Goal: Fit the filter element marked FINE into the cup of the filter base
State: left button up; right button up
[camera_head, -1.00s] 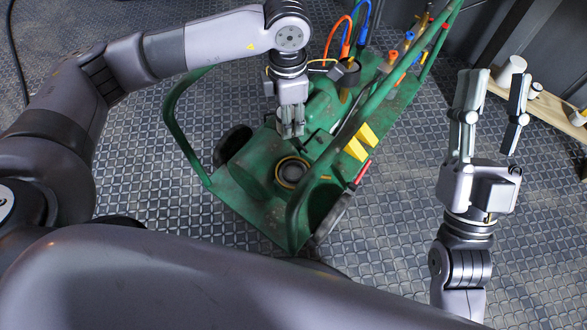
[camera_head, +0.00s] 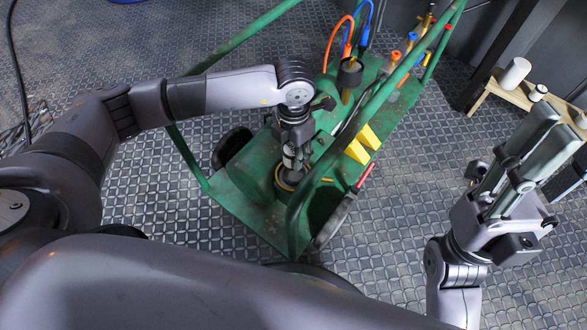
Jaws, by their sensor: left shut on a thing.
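The filter base seems to be the round cup with a tan ring (camera_head: 284,184) on the green cart's near deck. My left gripper (camera_head: 291,168) points down over this cup and hides most of it. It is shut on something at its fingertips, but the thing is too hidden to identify. I cannot tell whether it is inside the cup. No FINE marking is readable. My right gripper (camera_head: 570,146) is at the right, open and empty, away from the cart.
The green cart (camera_head: 250,228) has tube rails, yellow wedges (camera_head: 362,143), orange and blue hoses, and a red-handled tool (camera_head: 363,176). A wooden bench (camera_head: 502,92) at the right holds a white cylinder (camera_head: 515,73) and smaller pieces. Patterned floor is clear between cart and bench.

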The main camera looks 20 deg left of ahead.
pick_arm(q)
notch_tip(320, 180, down, 8)
jog(key=b, duration=0.2)
jog(key=shift+r+b, duration=0.2)
jog(key=shift+b, duration=0.1)
jog(key=shift+c, duration=0.5)
jog(key=shift+f, duration=0.1)
grip_shut()
jog(key=o, duration=0.9)
grip_release()
jog(key=shift+s+f, duration=0.1)
jog(key=o, duration=0.4)
jog(key=shift+r, duration=0.2)
